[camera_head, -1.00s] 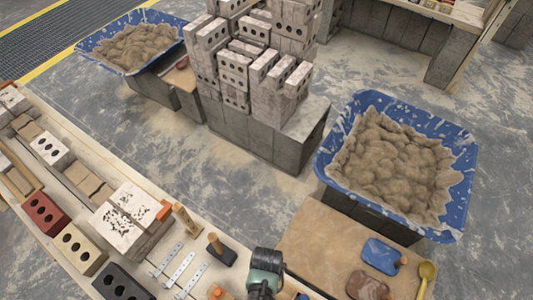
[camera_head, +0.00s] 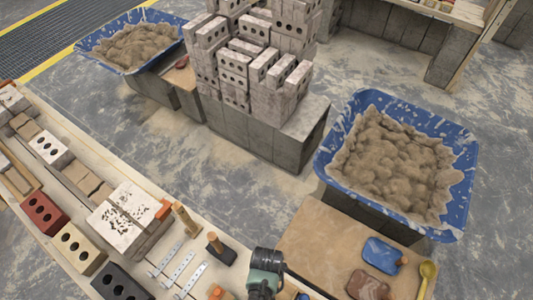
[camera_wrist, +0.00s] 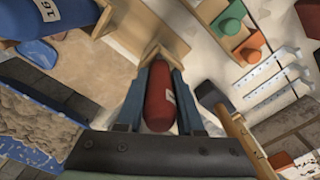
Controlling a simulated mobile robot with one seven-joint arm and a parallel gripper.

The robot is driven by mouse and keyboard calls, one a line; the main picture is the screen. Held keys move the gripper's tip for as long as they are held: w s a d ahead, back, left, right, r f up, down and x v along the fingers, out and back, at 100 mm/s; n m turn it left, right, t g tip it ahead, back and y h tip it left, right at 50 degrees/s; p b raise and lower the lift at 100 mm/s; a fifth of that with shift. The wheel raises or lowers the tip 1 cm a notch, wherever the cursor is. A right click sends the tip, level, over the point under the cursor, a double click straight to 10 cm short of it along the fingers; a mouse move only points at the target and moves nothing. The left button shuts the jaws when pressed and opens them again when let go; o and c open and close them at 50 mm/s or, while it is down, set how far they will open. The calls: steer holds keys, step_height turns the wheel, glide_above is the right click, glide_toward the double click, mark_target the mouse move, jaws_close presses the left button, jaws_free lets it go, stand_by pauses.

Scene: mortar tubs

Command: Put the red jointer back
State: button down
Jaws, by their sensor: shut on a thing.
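The red jointer shows in the wrist view as a red handle (camera_wrist: 159,100) with a pale label, lying lengthwise between the two blue-grey fingers of my gripper (camera_wrist: 160,80). My gripper is shut on it. The far end of the jointer is hidden or too small to make out. A wooden bracket or rack piece (camera_wrist: 163,45) stands just beyond the fingertips; I cannot tell whether the jointer touches it. In the head view my wrist is at the bottom edge over the bench, and the jointer cannot be made out there.
A dark-headed mallet (camera_wrist: 236,115) with a wooden handle lies close right of my gripper. Metal strips (camera_wrist: 272,75), green (camera_wrist: 230,18) and orange pieces lie beyond. A blue item (camera_wrist: 55,18) is upper left. A blue mortar tub (camera_head: 463,180) stands beyond the bench.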

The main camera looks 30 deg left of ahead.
steer(key=shift+f, duration=0.2)
steer(key=shift+c, duration=2.3)
jaws_free()
steer(key=shift+r, duration=0.1)
step_height(320, 180, up, 13)
steer(key=shift+s+f, duration=0.1)
